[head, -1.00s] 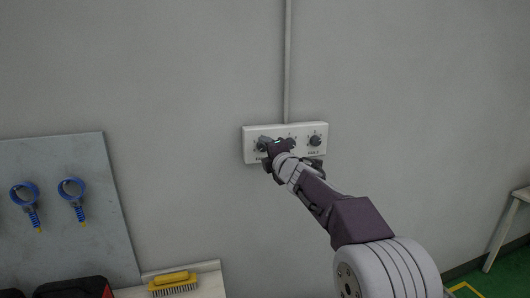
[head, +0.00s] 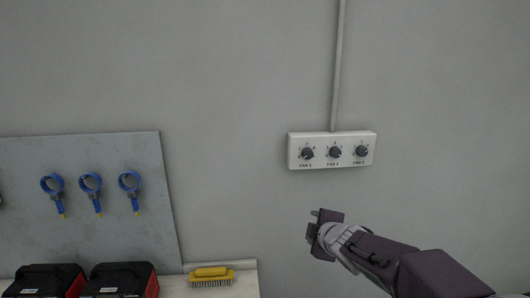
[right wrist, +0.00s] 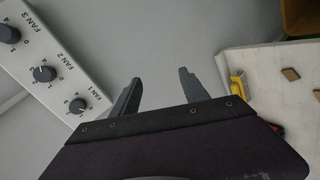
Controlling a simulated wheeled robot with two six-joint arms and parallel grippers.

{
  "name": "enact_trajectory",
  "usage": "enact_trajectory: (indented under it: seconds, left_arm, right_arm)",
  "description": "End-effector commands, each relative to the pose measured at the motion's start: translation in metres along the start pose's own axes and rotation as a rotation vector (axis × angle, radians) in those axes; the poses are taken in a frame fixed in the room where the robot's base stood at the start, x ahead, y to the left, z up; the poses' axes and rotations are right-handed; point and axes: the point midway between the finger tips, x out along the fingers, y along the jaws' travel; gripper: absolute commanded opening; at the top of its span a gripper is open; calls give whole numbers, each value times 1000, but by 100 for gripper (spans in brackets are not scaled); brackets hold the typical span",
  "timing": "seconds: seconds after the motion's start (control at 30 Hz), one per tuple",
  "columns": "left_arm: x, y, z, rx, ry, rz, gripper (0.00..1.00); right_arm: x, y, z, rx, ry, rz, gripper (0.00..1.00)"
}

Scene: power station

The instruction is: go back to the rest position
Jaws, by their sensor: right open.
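My right gripper (head: 314,226) is in the head view, below and apart from the white fan control box on the wall (head: 370,138). In the right wrist view its two fingers (right wrist: 158,90) are spread with nothing between them. The box carries three dark knobs labelled FAN 1 (head: 307,153), FAN 2 (head: 334,152) and FAN 3 (head: 361,151). In the right wrist view the box (right wrist: 62,70) is at the upper left, clear of the fingers. My left gripper is not in view.
A grey board (head: 110,190) with several blue ring-handled tools hangs at the left. Below are two black and red cases (head: 122,280) and a yellow brush (head: 211,273) on a pale surface (head: 244,280). The wall around the gripper is bare.

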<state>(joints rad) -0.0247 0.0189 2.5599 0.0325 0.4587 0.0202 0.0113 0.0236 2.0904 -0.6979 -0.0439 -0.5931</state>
Motion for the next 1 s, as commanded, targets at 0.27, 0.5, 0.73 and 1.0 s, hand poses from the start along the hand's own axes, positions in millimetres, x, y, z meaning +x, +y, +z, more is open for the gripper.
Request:
enact_trajectory:
  seconds: [0.27, 0.5, 0.73, 1.0]
  left_arm:
    - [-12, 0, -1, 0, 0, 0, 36]
    - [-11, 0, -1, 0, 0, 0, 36]
    - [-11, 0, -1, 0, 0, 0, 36]
    - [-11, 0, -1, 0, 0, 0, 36]
  right_arm:
    - [-69, -224, 70, 789, -489, -492, 53]
    - [-126, -297, 76, 1201, -823, -616, 53]
    - [-126, -296, 76, 1223, -835, -605, 53]
    - [-126, -296, 76, 1220, -832, -604, 53]
